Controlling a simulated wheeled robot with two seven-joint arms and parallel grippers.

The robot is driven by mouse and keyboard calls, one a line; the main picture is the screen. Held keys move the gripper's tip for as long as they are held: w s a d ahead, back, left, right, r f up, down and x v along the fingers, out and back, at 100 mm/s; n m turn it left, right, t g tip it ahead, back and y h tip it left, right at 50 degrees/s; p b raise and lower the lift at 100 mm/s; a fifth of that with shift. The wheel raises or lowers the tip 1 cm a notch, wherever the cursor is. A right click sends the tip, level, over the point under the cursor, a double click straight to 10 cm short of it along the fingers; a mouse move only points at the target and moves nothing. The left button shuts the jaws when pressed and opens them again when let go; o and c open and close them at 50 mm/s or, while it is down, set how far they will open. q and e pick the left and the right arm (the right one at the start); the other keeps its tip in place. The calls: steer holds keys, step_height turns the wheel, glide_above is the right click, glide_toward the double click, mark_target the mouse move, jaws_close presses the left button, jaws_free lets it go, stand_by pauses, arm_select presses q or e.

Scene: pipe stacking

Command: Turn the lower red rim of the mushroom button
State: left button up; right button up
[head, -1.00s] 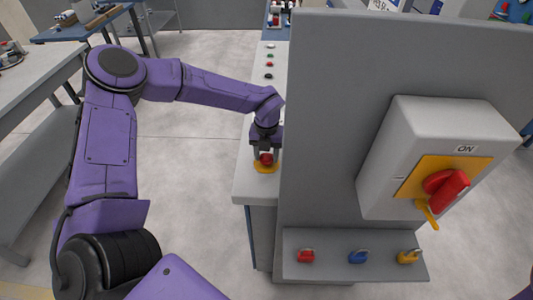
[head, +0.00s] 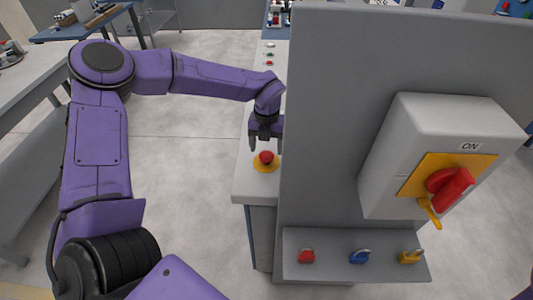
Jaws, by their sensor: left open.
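The red mushroom button (head: 266,156) sits on a yellow round base (head: 265,165) on the grey console top, left of the tall grey panel. Its lower rim is too small to tell apart from the cap. My left gripper (head: 262,146) is open, just behind and above the button, and apart from it as far as I can see. One finger shows to the left of the button; the other is partly hidden near the panel edge. My right gripper is not in view.
The tall grey panel (head: 330,100) stands close on the right of my left gripper. It carries a switch box with a red handle (head: 450,187). Red, blue and yellow padlocks (head: 359,257) lie on its lower shelf. Small buttons (head: 269,55) line the console behind.

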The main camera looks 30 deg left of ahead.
arm_select(q)
step_height(320, 180, up, 7)
steer(key=b, duration=0.1)
steer(key=shift+f, duration=0.1)
stand_by(0.5)
